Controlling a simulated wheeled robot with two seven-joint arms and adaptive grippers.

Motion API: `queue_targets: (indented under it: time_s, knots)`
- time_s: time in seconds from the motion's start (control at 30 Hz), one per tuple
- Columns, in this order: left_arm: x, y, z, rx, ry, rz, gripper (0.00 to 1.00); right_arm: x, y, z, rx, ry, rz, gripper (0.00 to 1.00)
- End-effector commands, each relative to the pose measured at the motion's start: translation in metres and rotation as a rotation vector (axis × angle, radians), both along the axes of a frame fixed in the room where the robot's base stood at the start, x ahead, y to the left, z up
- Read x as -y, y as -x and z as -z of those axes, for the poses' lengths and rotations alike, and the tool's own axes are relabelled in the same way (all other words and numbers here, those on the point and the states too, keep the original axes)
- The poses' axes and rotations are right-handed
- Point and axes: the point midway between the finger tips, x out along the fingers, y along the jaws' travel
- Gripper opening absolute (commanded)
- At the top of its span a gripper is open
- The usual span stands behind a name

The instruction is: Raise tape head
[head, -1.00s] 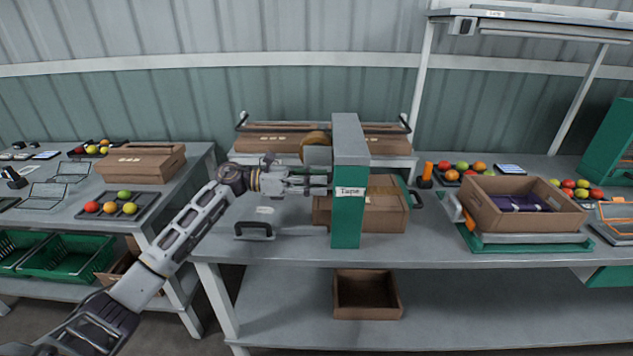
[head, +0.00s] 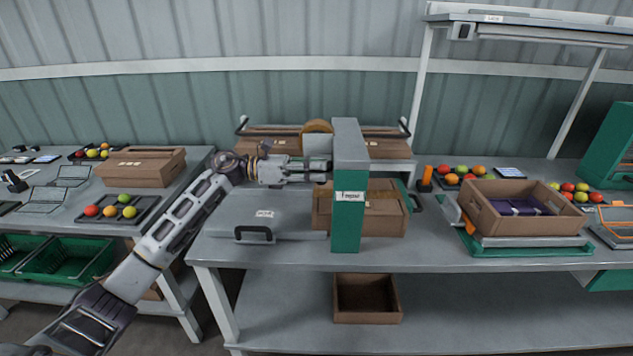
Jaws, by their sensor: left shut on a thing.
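The tape head (head: 317,145) is a grey block with a brown tape roll (head: 318,126) on top, beside the upper part of the green taping post (head: 348,215) with its grey top. A closed cardboard carton (head: 385,215) stands under it, partly behind the post. My left gripper (head: 322,170) reaches in from the left just below the grey block, its fingers shut on the tape head. The exact grip point is hard to see at the post's edge. My right gripper is not in view.
An open carton (head: 525,222) stands on a scale at right. More cartons (head: 270,138) stand behind.

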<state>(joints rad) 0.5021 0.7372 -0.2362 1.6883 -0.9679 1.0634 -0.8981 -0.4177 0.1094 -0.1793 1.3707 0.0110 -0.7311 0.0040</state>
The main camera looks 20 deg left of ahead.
Motion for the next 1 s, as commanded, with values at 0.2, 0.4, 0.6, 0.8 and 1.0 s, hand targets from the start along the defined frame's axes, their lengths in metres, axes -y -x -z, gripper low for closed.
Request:
queue_targets:
  time_s: [0.2, 0.4, 0.6, 0.8, 1.0]
  knots:
    - [-0.001, 0.0, -0.012, 0.0, 0.001, -0.002, 0.0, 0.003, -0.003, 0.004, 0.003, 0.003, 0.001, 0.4]
    - [-0.001, -0.001, -0.014, 0.003, 0.004, -0.004, 0.0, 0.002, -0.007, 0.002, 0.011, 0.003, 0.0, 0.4]
    - [-0.002, -0.001, -0.016, 0.006, 0.007, -0.006, 0.33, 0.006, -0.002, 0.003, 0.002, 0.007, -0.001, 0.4]
    - [-0.005, 0.0, -0.017, 0.007, 0.007, -0.004, 0.37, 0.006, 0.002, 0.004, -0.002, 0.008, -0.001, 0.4]
    - [-0.02, 0.005, -0.011, -0.001, 0.001, -0.002, 0.37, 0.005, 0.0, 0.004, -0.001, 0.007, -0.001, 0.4]
